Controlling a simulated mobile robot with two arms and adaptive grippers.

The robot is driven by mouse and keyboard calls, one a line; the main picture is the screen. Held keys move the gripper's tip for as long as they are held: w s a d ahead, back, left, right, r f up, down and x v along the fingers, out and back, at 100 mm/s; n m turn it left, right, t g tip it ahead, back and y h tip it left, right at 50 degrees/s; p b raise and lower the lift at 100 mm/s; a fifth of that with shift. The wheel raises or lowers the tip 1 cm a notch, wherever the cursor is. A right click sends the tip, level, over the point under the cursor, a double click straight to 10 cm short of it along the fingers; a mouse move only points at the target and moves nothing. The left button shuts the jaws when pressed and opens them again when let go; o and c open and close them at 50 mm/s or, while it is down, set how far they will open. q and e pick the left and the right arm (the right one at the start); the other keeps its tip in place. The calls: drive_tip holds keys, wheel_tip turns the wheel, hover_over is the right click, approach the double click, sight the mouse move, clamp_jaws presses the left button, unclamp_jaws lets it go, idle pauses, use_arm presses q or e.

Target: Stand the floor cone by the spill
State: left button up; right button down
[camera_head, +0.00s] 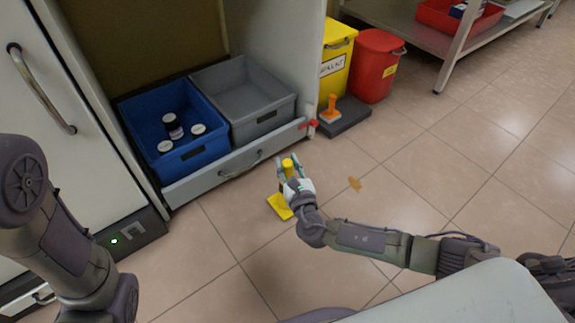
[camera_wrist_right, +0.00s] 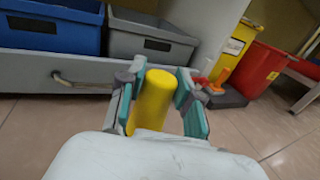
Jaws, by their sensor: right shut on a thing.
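The yellow floor cone (camera_head: 280,206) has a flat square base and a rounded top. It is at or just above the tiled floor, in front of the open drawer; I cannot tell whether its base touches. My right gripper (camera_head: 291,172) is shut on its upper part, with one finger on each side. In the right wrist view the yellow cone (camera_wrist_right: 152,99) stands between the teal finger pads. The spill (camera_head: 355,183) is a small amber-brown patch on the floor, a little to the right of the cone and apart from it. My left gripper is out of view.
The open drawer (camera_head: 236,172) holds a blue bin (camera_head: 190,154) with several dark, white-topped jars and an empty grey bin (camera_head: 268,122). An orange object (camera_head: 330,110) stands on a dark block. Yellow (camera_head: 335,72) and red (camera_head: 374,68) bins stand behind. Floor around the spill is clear.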

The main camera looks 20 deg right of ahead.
drive_tip(key=c, duration=0.8)
unclamp_jaws()
drive_tip(key=shift+f, duration=0.1)
